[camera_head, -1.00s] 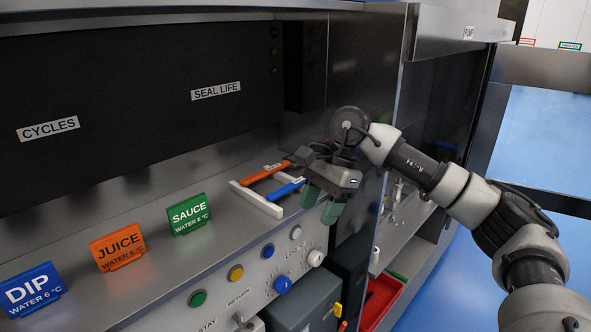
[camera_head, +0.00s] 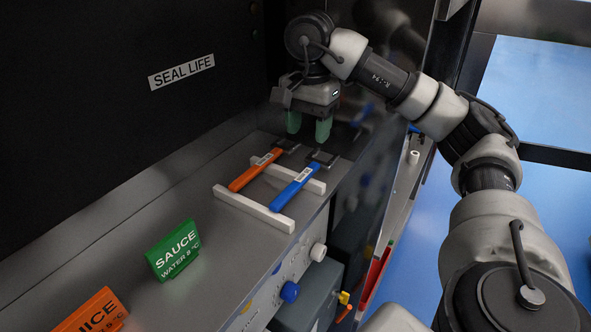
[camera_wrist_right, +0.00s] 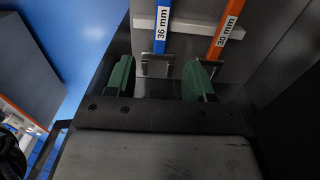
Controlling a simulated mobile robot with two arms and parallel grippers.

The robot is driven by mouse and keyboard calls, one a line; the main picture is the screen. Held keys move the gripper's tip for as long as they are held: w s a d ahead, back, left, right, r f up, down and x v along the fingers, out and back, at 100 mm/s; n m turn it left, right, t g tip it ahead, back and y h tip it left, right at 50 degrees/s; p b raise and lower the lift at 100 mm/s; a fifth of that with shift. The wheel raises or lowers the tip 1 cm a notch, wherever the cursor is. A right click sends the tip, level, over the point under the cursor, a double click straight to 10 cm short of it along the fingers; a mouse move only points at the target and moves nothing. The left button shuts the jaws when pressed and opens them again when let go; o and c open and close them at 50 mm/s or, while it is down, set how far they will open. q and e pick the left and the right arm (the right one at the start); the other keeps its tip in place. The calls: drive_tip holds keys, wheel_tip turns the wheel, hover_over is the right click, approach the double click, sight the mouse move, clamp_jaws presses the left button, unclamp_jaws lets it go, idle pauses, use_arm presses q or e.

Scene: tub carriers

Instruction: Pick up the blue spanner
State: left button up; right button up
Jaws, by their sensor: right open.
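The blue spanner (camera_head: 295,186) lies across two white rests (camera_head: 254,209) on the steel shelf, its dark open jaw end toward the back. In the right wrist view, the blue spanner (camera_wrist_right: 163,27) carries a "36 mm" label. The orange spanner (camera_head: 255,170) lies to its left, and in the wrist view (camera_wrist_right: 224,35) it reads "30 mm". My right gripper (camera_head: 309,130) is open and empty, with green fingertips, behind and above the spanners' jaw ends. In the wrist view the blue spanner's jaw shows between the fingers (camera_wrist_right: 160,82), nearer the left one. My left gripper is out of view.
A green "SAUCE" sign (camera_head: 173,249) and an orange sign (camera_head: 93,313) stand on the shelf at the front left. A dark wall rises behind the shelf. The shelf between sign and rests is clear.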

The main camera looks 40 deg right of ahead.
sight(305, 173)
drive_tip(key=f, duration=0.2)
drive_tip(key=f+b, duration=0.1)
drive_tip(key=f, duration=0.1)
drive_tip(key=shift+s, duration=0.4)
drive_tip(key=shift+w+f+b, duration=0.15)
drive_tip(key=shift+f+b, duration=0.1)
drive_tip(key=shift+b, duration=0.1)
drive_tip(key=shift+w+f, duration=0.15)
drive_tip(key=shift+a+f+p, duration=0.15)
drive_tip(key=shift+f+p, duration=0.35)
drive_tip(key=shift+f, duration=0.45)
wheel_tip(305, 173, down, 2)
drive_tip(key=shift+w+f+p, duration=0.15)
drive_tip(key=shift+f+p, duration=0.1)
drive_tip(key=shift+p, duration=0.05)
drive_tip(key=shift+f, duration=0.25)
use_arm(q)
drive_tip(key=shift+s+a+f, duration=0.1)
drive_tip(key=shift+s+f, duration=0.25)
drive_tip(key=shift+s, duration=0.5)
use_arm(e)
drive_tip(key=shift+c, duration=0.4)
clamp_jaws()
